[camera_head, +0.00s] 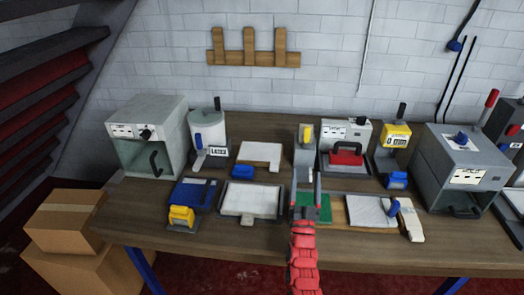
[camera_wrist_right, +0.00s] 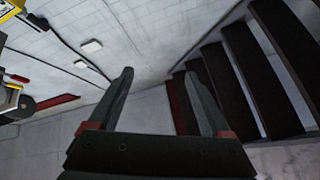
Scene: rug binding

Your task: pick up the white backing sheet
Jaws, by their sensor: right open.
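A white sheet (camera_head: 260,154) lies flat on the wooden workbench toward the back, left of centre. Another white sheet or pad (camera_head: 250,200) lies in a grey tray in front of it, and a white piece (camera_head: 370,211) lies on a wooden board to the right. I cannot tell which is the backing sheet. My right gripper (camera_head: 306,178) is open and empty above the green mat, right of the first two sheets. My left gripper is not in view.
The workbench (camera_head: 140,222) is crowded. A grey box machine (camera_head: 150,135) and a white latex pot (camera_head: 207,135) stand at back left. A blue-and-yellow tool (camera_head: 182,215) sits front left.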

